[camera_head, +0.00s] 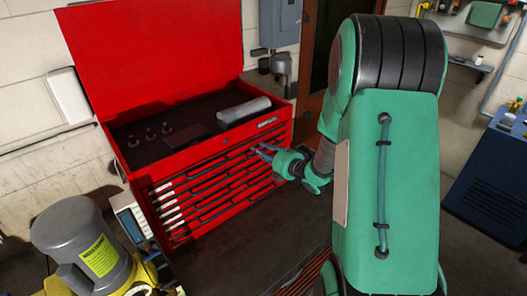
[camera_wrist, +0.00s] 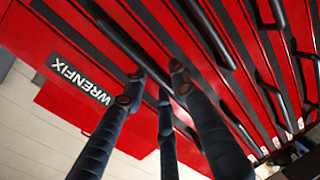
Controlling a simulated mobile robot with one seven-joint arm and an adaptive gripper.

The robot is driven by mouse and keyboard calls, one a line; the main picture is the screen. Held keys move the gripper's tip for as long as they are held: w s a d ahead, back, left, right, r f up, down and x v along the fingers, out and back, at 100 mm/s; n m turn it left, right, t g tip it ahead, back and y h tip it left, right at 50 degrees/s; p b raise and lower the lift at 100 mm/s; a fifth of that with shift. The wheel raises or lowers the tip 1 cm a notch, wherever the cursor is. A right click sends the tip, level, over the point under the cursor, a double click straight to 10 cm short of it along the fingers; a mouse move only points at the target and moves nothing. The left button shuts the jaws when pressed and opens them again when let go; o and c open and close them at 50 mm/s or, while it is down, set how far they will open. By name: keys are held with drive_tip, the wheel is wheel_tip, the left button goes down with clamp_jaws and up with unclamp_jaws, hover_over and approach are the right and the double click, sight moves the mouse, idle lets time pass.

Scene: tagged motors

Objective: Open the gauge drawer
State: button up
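The red tool chest (camera_head: 283,113) stands on a dark bench top with its lid raised. Its front has several stacked drawers with long dark handles, and all look shut. No label in view tells which one is the gauge drawer. My gripper (camera_head: 263,152) is at the right part of the front, by the upper drawers. In the wrist view, the dark fingers of my gripper (camera_wrist: 154,86) reach to the end of a dark drawer handle (camera_wrist: 125,37), close to the WRENFIX plate (camera_wrist: 80,80). The fingertips are near each other around the handle; whether they grip it is unclear.
A grey motor with a yellow label (camera_head: 75,245) stands at the lower left, beside a pale meter (camera_head: 131,216). Small dark parts and a grey block (camera_head: 244,110) lie in the chest's open top. A blue cabinet (camera_head: 490,180) is at the right. Bench in front of the drawers looks clear.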

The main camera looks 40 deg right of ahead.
clamp_jaws()
drive_tip(key=shift+s, duration=0.15)
drive_tip(key=f+b+v, duration=0.1)
drive_tip(key=f+v, duration=0.2)
drive_tip(key=v, duration=1.3)
drive_tip(key=s+f+b+v, duration=0.1)
drive_tip(key=f+b+v, duration=0.1)
drive_tip(key=v, duration=1.3)
drive_tip(key=shift+s+f, duration=0.6)
drive_tip(key=shift+f, duration=0.1)
unclamp_jaws()
drive_tip(key=shift+s, duration=0.25)
